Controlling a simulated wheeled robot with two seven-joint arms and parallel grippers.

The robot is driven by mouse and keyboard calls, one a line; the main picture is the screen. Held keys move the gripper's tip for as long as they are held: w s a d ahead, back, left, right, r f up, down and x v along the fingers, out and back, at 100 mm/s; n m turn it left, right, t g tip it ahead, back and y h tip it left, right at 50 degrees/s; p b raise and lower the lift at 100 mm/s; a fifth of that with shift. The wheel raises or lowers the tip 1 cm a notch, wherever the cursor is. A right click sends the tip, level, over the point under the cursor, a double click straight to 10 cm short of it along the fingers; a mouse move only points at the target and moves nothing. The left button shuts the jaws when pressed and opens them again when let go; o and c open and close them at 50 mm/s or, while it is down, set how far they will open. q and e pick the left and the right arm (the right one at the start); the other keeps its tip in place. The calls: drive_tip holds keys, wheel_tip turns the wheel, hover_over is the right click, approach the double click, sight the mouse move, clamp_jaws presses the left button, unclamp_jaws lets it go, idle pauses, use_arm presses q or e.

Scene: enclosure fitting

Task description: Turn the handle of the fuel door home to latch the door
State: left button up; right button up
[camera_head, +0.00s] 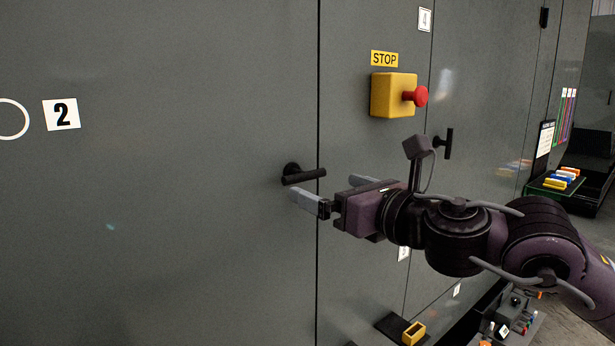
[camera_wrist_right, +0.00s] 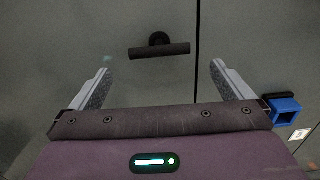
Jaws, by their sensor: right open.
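The black handle (camera_head: 304,176) sits on the large grey door (camera_head: 180,200) marked 2, close to the door's right seam. Its bar lies near horizontal and points right, its tip at or near the seam. In the right wrist view the handle (camera_wrist_right: 160,51) is ahead of the fingers, between their lines and apart from them. My right gripper (camera_head: 325,186) is open and empty, just in front of and below the handle; it also shows in the right wrist view (camera_wrist_right: 163,82). My left gripper is not in view. Whether the door is fully flush is hard to tell.
A yellow box with a red stop button (camera_head: 394,95) sticks out right of the seam, above my right arm. Another black handle (camera_head: 448,143) is farther right. A small yellow bin (camera_head: 413,333) stands low down. A blue holder (camera_wrist_right: 285,110) shows in the wrist view.

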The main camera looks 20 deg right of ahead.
sight(308, 178)
drive_tip(key=p+x, duration=0.1)
drive_tip(key=x, duration=0.2)
drive_tip(key=p+x, duration=0.1)
drive_tip(key=x, duration=0.2)
drive_tip(key=shift+w+r, duration=0.2)
drive_tip(key=shift+r, duration=0.05)
drive_tip(key=shift+w+a+f, duration=0.1)
drive_tip(key=shift+w+a, duration=0.2)
drive_tip(key=shift+w, duration=0.35)
drive_tip(key=c, duration=0.7)
